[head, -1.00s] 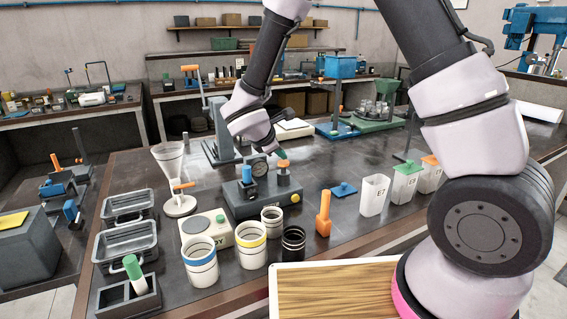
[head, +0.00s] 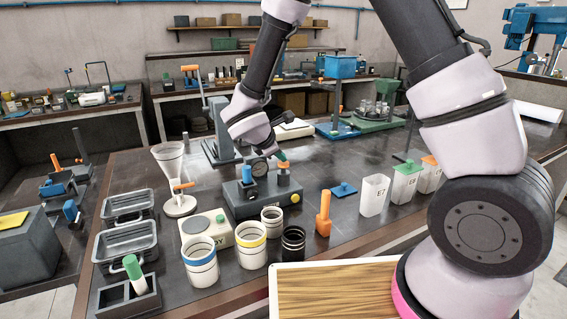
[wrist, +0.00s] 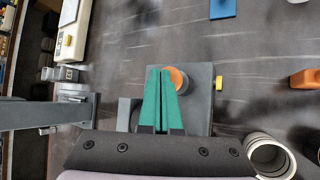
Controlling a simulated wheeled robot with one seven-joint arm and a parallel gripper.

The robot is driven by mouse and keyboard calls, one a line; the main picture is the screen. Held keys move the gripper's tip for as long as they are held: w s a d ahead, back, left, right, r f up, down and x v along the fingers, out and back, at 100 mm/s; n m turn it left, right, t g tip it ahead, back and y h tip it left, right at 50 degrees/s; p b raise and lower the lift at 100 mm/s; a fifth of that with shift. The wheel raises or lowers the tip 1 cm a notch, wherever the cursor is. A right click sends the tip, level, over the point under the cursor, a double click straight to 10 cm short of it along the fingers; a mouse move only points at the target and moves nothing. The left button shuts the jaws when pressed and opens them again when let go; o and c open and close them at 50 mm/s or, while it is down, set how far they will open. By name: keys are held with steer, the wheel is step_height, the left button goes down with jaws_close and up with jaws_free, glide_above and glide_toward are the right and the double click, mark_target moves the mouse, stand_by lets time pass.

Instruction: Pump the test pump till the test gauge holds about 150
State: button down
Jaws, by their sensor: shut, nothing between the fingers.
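The test pump is a dark grey block (head: 240,205) on the bench in the middle of the head view. It carries a round gauge (head: 259,167), a blue knob (head: 246,175) and an orange-topped plunger (head: 283,167). The gauge is too small to read. My gripper (head: 282,156) has green fingers, shut together and empty, with tips at the orange top. In the wrist view, the gripper (wrist: 159,72) partly covers the orange top (wrist: 180,79) from its left side. I cannot tell for certain whether they touch.
Banded cups (head: 252,252) and a black cup (head: 293,243) stand in front of the pump. An orange-handled tool (head: 323,213) and a white bin (head: 374,195) are to its right.

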mark_target(281, 164)
steer(key=shift+f, duration=0.85)
stand_by(0.7)
steer(key=shift+r, duration=1.6)
steer(key=shift+r, duration=0.15)
steer(key=shift+r, duration=2.4)
